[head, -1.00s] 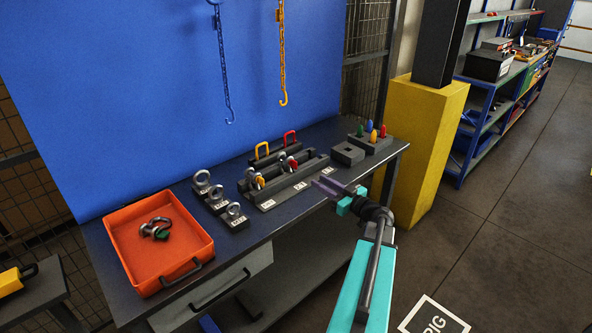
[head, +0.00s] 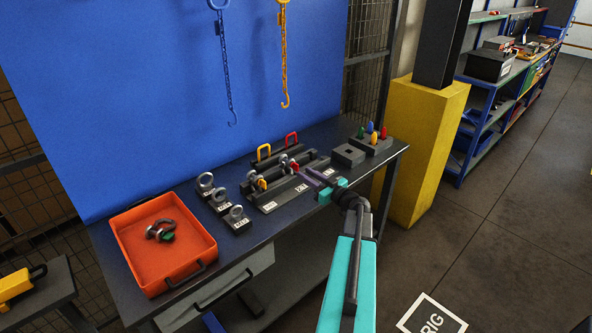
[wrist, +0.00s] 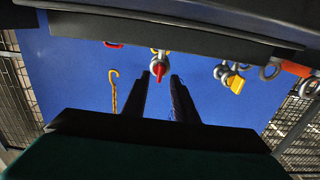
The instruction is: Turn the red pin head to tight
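The red pin head (head: 294,167) sits on a shackle in the dark fixture (head: 272,202) on the bench. In the wrist view the red pin head (wrist: 159,70) shows just beyond and between the fingertips. My gripper (head: 303,175) is just right of the fixture, pointing at the red pin head. In the wrist view my gripper (wrist: 158,78) is open, its two dark fingers apart with nothing between them along their length. Contact with the pin cannot be told. A yellow pin head (head: 262,184) is on the neighbouring shackle, and also in the wrist view (wrist: 237,84).
An orange tray (head: 130,256) with loose shackles is at the bench's left. Shackles on labelled blocks (head: 237,222) stand beside it. A block with coloured pegs (head: 371,145) is at the right, near a yellow post (head: 425,140). Chains (head: 284,60) hang behind.

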